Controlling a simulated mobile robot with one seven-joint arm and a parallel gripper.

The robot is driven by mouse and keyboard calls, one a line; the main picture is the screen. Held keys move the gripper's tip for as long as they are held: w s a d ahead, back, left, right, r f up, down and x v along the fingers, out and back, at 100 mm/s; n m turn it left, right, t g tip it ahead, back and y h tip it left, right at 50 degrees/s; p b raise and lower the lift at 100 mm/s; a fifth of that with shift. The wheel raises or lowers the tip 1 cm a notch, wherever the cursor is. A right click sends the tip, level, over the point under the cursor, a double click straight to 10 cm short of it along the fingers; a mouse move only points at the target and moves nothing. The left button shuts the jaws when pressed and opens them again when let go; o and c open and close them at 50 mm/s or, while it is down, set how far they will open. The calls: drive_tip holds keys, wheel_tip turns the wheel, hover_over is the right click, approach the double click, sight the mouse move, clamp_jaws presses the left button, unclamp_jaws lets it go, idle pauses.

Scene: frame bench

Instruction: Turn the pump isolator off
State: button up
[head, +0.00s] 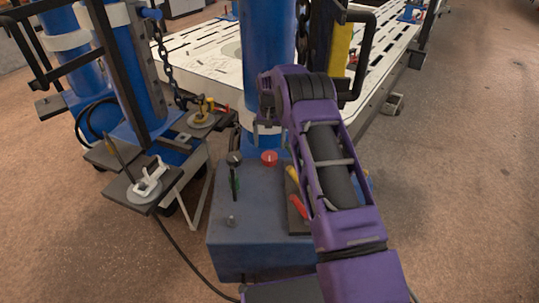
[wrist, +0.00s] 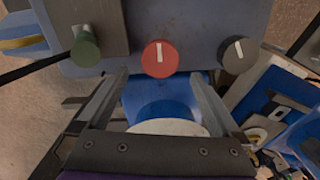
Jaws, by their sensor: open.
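A red knob (head: 269,158) with a white mark stands on the blue control box (head: 260,255). A black knob (head: 234,158) stands left of it. In the wrist view the red knob (wrist: 159,59) is in the middle, its white mark near upright. The black knob (wrist: 238,55) is at right, its mark slightly tilted, and a green knob (wrist: 86,48) is at left. No readable label shows which is the pump isolator. My gripper (head: 269,128) is open and empty, close to the red knob. In the wrist view its fingers (wrist: 158,85) are spread below the red knob, apart from it.
A blue post (head: 266,45) rises just behind the box. Red and yellow handled tools (head: 298,205) lie beside my arm. A small cart with a white clamp (head: 148,182) stands left. A slotted white table (head: 195,55) is behind. A cable runs along the floor.

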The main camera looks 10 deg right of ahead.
sight(269, 155)
wheel_tip(269, 155, down, 6)
drive_tip(key=shift+r, duration=0.15)
drive_tip(key=c, duration=1.3)
